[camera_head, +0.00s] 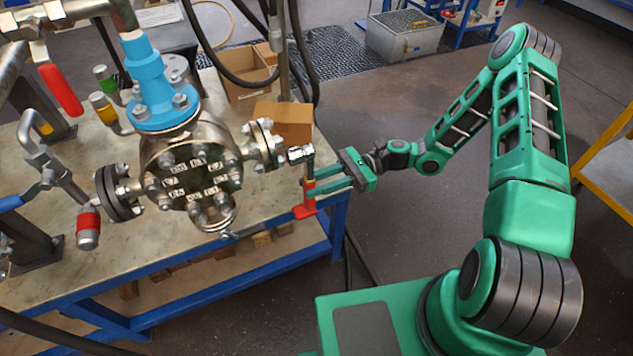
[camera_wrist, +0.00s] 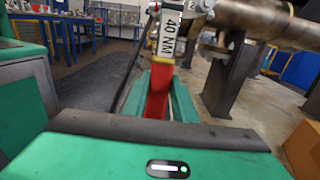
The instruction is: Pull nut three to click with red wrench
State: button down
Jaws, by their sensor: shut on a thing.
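The red wrench (camera_head: 304,203) stands roughly upright at the right edge of the bench. Its metal head (camera_head: 299,153) is up beside the vessel's right side flange; I cannot tell whether it sits on a nut. My gripper (camera_head: 314,183) reaches in from the right and is shut on the wrench. In the wrist view the red handle (camera_wrist: 158,92) is between my green fingers (camera_wrist: 160,100), below a white "40 NM" label (camera_wrist: 168,38). The vessel's round bolted cover (camera_head: 192,178) carries several small tags, too small to read for nut three.
The steel vessel with a blue neck (camera_head: 148,78) stands on a blue-framed bench (camera_head: 262,206). Cardboard boxes (camera_head: 283,122) are behind the wrench. A red-handled valve lever (camera_head: 62,90) is at far left. The floor right of the bench is clear around my arm.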

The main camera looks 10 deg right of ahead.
jog(key=shift+s+a, duration=0.1)
jog(key=shift+a, duration=0.2)
jog(key=shift+s+a, duration=0.1)
jog(key=shift+a, duration=0.2)
jog(key=shift+s+a, duration=0.1)
jog(key=shift+a, duration=0.5)
